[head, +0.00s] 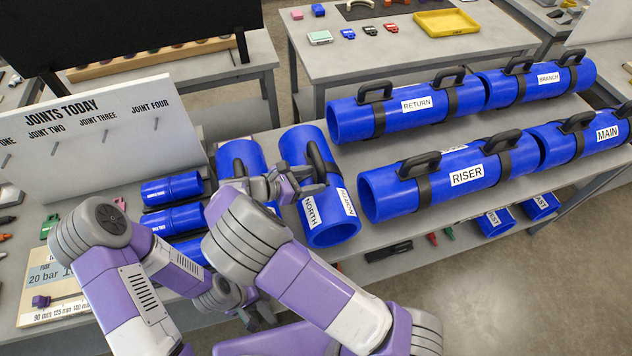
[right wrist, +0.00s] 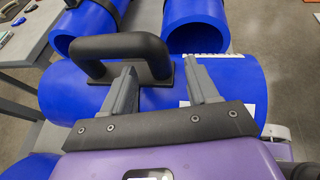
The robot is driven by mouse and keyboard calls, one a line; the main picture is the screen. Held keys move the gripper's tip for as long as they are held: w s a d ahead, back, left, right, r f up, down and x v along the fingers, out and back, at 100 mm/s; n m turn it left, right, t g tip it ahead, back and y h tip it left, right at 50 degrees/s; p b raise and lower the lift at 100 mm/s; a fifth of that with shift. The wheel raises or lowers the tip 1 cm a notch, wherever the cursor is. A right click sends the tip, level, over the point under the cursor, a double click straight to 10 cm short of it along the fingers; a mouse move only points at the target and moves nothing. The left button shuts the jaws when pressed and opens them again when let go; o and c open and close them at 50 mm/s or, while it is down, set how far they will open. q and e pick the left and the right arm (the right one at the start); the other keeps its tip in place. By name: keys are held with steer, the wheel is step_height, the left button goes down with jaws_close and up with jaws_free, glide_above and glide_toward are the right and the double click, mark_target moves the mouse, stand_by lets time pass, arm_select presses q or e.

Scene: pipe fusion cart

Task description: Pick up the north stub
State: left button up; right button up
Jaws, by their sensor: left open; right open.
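The north stub (head: 335,225) is a short, thick blue pipe with a black handle on top and white NORTH labels. It lies on the bench in the middle of the head view. My right gripper (head: 296,184) is over its handle side, open. In the right wrist view the two fingers (right wrist: 162,76) are apart above a blue pipe (right wrist: 75,88), with one leg of its black handle (right wrist: 122,42) showing between them. I cannot tell whether they touch it. My left gripper (head: 254,314) is low at the bench's front, partly hidden behind my right arm, open and apart from the stub.
Another blue stub (head: 238,152) lies close to the left, partly hidden by my arm. The RISER pipe (head: 380,195) and RETURN pipe (head: 348,120) are close to the right. Smaller blue pieces (head: 172,189) and a JOINTS TODAY board (head: 105,150) stand at left. Floor is clear at lower right.

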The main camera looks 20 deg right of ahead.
steer(key=shift+x, duration=1.15)
jaws_close()
stand_by(0.5)
steer(key=shift+r, duration=0.2)
